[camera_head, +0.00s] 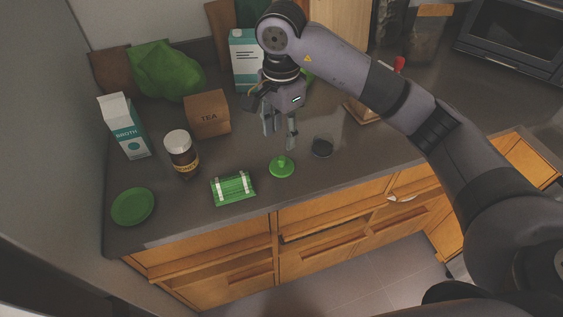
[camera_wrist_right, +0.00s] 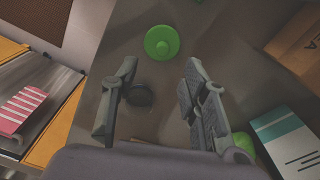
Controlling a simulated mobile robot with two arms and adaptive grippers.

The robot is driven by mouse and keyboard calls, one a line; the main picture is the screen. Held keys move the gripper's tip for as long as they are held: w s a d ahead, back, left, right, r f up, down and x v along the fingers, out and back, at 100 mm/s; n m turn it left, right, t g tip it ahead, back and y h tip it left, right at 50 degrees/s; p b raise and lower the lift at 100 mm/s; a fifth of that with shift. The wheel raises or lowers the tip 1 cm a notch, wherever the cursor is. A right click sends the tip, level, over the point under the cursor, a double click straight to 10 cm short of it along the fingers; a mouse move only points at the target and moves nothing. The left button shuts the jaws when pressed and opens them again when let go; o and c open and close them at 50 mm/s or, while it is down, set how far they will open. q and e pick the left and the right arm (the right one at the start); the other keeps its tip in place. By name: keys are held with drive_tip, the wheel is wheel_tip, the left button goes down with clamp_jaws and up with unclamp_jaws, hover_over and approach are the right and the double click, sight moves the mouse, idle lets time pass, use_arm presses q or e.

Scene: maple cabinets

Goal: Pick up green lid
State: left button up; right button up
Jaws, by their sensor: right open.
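The green lid (camera_head: 282,167) is a small round disc with a knob on top, lying on the dark counter near its front edge. In the right wrist view the lid (camera_wrist_right: 162,42) lies beyond the fingertips, apart from them. My right gripper (camera_head: 279,140) is open and empty, above the counter and just behind the lid. Its two fingers (camera_wrist_right: 158,85) stand wide apart in the wrist view. My left gripper is not in view.
Left of the lid are a green striped packet (camera_head: 233,188), a brown jar (camera_head: 181,155), a green plate (camera_head: 133,206), a broth carton (camera_head: 125,127) and a tea box (camera_head: 207,114). A small dark round item (camera_head: 322,146) lies right of the lid.

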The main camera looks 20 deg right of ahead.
drive_tip(key=p, duration=0.1)
hover_over(281, 158)
drive_tip(key=f, duration=0.4)
drive_tip(key=shift+s+f, duration=0.3)
drive_tip(key=shift+f, duration=0.05)
drive_tip(key=f, duration=0.1)
drive_tip(key=f+p, duration=0.1)
drive_tip(key=f, duration=0.1)
drive_tip(key=f+p, duration=0.1)
drive_tip(key=f, duration=0.1)
drive_tip(key=shift+w, duration=0.3)
drive_tip(key=shift+d+f, duration=0.1)
drive_tip(key=shift+f, duration=0.05)
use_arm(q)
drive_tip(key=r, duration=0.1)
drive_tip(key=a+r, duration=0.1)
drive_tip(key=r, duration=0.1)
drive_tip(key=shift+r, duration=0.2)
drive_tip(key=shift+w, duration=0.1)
use_arm(e)
drive_tip(key=shift+c, duration=0.5)
clamp_jaws()
